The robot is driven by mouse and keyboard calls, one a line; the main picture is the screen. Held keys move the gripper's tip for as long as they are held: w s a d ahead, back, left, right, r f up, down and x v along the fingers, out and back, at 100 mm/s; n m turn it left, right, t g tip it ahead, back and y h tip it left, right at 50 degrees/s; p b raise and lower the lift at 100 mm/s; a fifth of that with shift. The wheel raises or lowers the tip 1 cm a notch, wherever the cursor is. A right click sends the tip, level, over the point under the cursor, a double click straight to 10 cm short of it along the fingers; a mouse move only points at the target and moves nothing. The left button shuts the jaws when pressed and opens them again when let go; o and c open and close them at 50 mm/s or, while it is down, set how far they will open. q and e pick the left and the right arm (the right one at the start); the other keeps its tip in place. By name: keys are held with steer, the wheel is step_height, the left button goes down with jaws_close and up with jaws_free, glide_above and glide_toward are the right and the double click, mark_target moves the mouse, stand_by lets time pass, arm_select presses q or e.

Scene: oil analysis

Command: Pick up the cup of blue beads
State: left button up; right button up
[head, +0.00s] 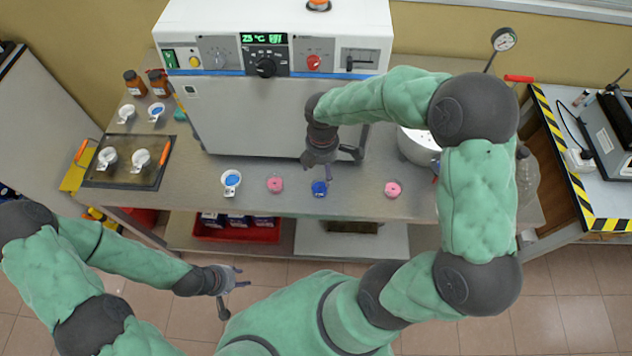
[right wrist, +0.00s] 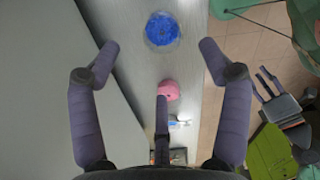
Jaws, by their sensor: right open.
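A small clear cup of blue beads (head: 319,188) stands near the table's front edge; it also shows at the top of the right wrist view (right wrist: 163,30). My right gripper (head: 332,165) is open and empty, above the table just behind this cup in the head view. In the right wrist view its spread fingers (right wrist: 158,48) lie either side of the cup's lower edge, apart from it. A white handled cup with blue contents (head: 231,180) stands further left. My left gripper (head: 238,287) is open and empty, in front of and below the table edge.
Pink items (head: 275,184) and (head: 393,189) stand either side of the bead cup. A large white oven (head: 250,110) stands close behind. A dark tray (head: 115,180) with white cups is at the left, a white pot (head: 418,150) at the right.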

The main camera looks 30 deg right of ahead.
steer(key=b, duration=0.1)
glide_above(322, 187)
step_height(322, 187, down, 5)
steer(key=shift+a+f, duration=0.1)
step_height(322, 187, down, 5)
steer(key=shift+r+b, duration=0.1)
steer(key=shift+b, duration=0.8)
steer(key=c, duration=1.3)
